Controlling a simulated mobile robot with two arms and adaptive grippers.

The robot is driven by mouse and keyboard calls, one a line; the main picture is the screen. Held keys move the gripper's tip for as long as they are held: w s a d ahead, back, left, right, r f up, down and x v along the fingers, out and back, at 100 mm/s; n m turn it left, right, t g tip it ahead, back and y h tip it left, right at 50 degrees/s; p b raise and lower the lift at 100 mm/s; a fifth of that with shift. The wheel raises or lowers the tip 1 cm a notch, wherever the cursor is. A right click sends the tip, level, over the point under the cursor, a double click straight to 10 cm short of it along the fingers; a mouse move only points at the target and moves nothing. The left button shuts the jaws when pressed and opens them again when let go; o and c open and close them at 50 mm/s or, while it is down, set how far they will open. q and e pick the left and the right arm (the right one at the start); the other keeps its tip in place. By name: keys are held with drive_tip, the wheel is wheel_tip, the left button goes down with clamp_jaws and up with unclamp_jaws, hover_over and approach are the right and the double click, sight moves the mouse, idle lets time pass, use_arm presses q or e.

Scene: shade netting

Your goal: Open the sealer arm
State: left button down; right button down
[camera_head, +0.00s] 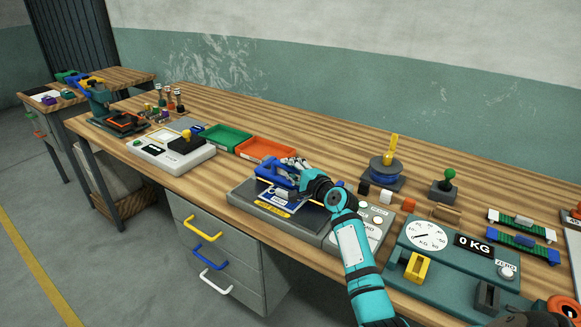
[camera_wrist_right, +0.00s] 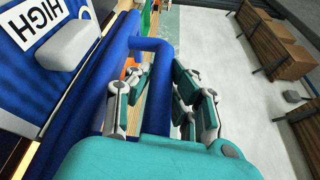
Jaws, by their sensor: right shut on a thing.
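The sealer stands near the table's front edge, with a dark grey base (camera_head: 240,197) and a blue arm (camera_head: 277,194). The arm lies low over the base; its exact tilt is hard to tell. My right gripper (camera_head: 293,168) is at the blue handle at the arm's end, partly hiding it. In the right wrist view the blue handle loop (camera_wrist_right: 152,44) passes between the fingers of my right gripper (camera_wrist_right: 158,95), which is shut on it. A "HIGH" label (camera_wrist_right: 37,25) and a grey block (camera_wrist_right: 68,45) show on the blue body. My left gripper is out of view.
A green tray (camera_head: 228,138) and an orange tray (camera_head: 264,149) lie behind the sealer. A white device (camera_head: 170,152) stands to its left. A teal scale (camera_head: 452,265) is at right. Drawers (camera_head: 220,262) are below. The rear tabletop is mostly clear.

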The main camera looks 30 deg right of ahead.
drive_tip(key=shift+d+r+p, duration=0.15)
drive_tip(key=shift+r+p, duration=0.35)
drive_tip(key=shift+p, duration=0.1)
drive_tip(key=w+d+r+m+g+y+p, duration=0.3)
drive_tip(key=d+m+p, duration=0.5)
drive_tip(key=p, duration=0.2)
drive_tip(key=shift+w+d+r+m, duration=0.2)
drive_tip(key=shift+w+d+m, duration=0.1)
drive_tip(key=shift+d, duration=0.05)
idle(0.3)
drive_tip(key=c, duration=1.2)
unclamp_jaws()
drive_tip(key=shift+g, duration=0.3)
drive_tip(key=shift+c, duration=0.2)
drive_tip(key=v, duration=1.2)
drive_tip(key=shift+d+f, duration=0.2)
